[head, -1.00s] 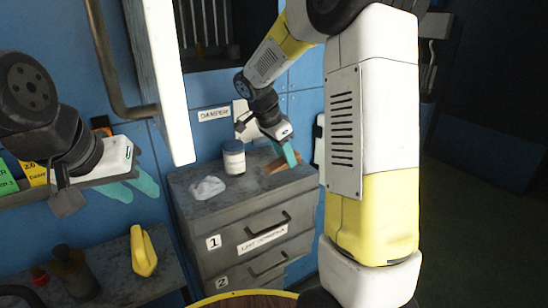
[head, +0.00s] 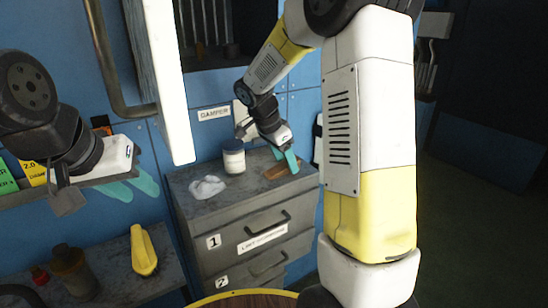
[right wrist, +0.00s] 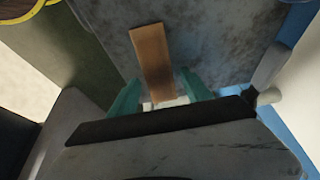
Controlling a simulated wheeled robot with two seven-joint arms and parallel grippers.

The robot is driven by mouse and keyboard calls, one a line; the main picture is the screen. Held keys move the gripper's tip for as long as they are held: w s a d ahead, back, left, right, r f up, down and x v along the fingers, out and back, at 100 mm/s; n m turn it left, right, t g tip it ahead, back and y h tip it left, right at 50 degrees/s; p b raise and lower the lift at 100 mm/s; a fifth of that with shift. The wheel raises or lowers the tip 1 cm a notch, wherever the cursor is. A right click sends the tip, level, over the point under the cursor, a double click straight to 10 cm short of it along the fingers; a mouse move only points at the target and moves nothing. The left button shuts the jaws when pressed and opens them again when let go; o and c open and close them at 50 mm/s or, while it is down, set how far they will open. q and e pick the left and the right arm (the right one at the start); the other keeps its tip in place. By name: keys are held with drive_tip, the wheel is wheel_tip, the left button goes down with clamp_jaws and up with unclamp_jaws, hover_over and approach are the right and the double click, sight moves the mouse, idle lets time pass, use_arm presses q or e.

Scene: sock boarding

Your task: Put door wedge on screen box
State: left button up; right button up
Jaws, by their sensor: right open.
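The brown wooden door wedge (head: 277,173) lies on the top of a grey drawer cabinet (head: 232,195), near its back right. One drawer label there seems to read "lint screens"; I see no separate box that I can name the screen box. My right gripper (head: 286,162) is open right over the wedge, its teal fingers apart. In the right wrist view the wedge (right wrist: 150,52) runs away from between the fingertips (right wrist: 160,84), with the grey top beneath. My left gripper (head: 135,190) is open and empty at the left, in front of the wall shelf.
A yellow bottle-like object (head: 144,252) lies on the lower bench at the left. A white upright panel (head: 169,80) stands between my arms.

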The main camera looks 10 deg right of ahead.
sight(272, 172)
drive_tip(key=v, duration=1.1)
drive_tip(key=s+r+n+t+y, duration=0.1)
drive_tip(key=s+n+t+y, duration=0.3)
drive_tip(key=s+n, duration=1)
drive_tip(key=s+y, duration=0.2)
drive_tip(key=s, duration=0.5)
drive_tip(key=shift+s+a+r+n+t+y, duration=0.25)
drive_tip(key=shift+s+n+t+y, duration=0.05)
drive_tip(key=shift+s, duration=0.1)
